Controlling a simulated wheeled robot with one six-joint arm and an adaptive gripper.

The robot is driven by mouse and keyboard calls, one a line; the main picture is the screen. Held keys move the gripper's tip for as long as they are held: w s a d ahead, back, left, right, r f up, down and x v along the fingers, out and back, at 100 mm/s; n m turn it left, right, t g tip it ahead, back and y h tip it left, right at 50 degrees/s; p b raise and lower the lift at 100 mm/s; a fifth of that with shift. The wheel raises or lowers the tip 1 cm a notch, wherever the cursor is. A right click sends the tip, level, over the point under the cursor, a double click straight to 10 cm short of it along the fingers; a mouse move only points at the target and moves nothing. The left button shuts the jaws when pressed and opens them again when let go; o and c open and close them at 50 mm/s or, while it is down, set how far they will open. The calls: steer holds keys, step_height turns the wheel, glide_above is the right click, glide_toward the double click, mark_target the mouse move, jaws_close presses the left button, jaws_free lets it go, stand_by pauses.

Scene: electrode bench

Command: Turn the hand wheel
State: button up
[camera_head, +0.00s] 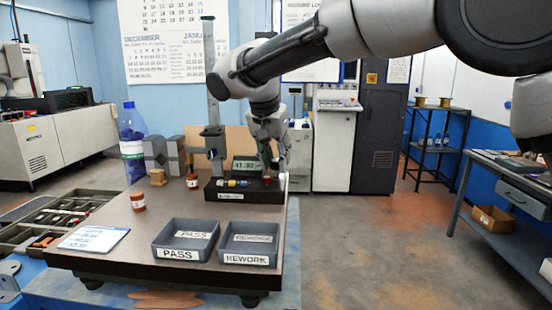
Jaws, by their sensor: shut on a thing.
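My gripper (272,162) points down at the right end of a black measuring fixture (245,196) on the dark bench plate. Its fingers are shut on a small part there, which I take to be the hand wheel; the fingers hide nearly all of it. A display (244,165) reading about 41 stands just left of the fingers. A small yellow and blue piece (233,183) lies on the fixture, left of my gripper.
PASS tray (160,248) and REWORK tray (272,254) sit at the plate's front. A tall grey column (209,90) stands behind the fixture. A brown-red jar (138,202), a white card (93,238) and a blue bottle (132,145) are left.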

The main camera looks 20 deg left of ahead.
steer(key=shift+a+m+h, duration=0.1)
steer(key=shift+m+h, duration=0.3)
steer(key=shift+m, duration=0.6)
steer(key=o, duration=1)
steer(key=v, duration=0.8)
steer(key=shift+w, duration=0.1)
